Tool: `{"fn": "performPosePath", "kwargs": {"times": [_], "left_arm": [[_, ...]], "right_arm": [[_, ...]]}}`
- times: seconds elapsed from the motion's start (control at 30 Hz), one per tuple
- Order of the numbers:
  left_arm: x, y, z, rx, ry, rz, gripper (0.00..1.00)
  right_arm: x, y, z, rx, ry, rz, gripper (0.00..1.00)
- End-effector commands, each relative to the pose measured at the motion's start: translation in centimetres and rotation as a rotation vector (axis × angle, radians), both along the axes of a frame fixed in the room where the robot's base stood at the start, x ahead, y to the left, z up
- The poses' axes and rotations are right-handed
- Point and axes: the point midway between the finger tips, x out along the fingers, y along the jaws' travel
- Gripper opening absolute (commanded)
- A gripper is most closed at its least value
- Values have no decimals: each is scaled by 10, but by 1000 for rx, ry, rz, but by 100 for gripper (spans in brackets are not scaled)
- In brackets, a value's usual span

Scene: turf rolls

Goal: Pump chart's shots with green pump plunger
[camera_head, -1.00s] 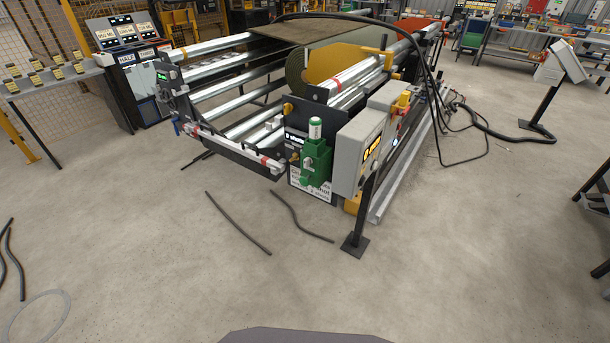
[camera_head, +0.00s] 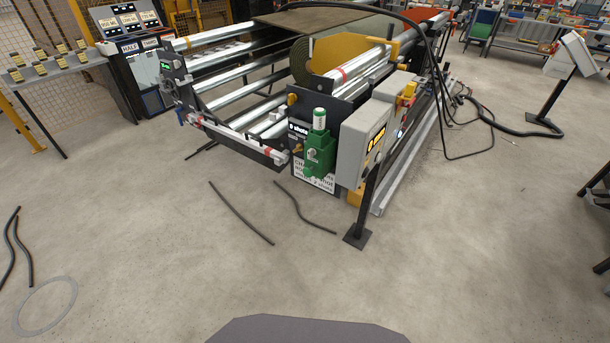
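The green pump (camera_head: 320,154) with its pale-topped upright cylinder (camera_head: 319,118) is mounted at the near corner of the roller machine. A white chart (camera_head: 312,178) with black print sits on the dark plate behind and below it, partly hidden by the pump. The chart's print is too small to read fully. A small dark sign (camera_head: 298,131) with white lettering is just left of the pump. I cannot make out the plunger separately from the pump. Neither of my grippers is in view.
A grey control box (camera_head: 362,143) on a black post (camera_head: 358,236) stands right of the pump. Dark hoses (camera_head: 240,214) lie on the floor before the machine. A grey ring (camera_head: 46,306) lies at lower left. The concrete floor in front is mostly clear.

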Motion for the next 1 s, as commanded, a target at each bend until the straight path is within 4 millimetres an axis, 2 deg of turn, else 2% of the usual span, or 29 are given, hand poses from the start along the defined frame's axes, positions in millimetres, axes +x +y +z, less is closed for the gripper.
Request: {"fn": "performPosePath", "kwargs": {"times": [0.57,1.0], "left_arm": [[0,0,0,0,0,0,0],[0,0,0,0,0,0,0]], "right_arm": [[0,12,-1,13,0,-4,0],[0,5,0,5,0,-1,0]]}}
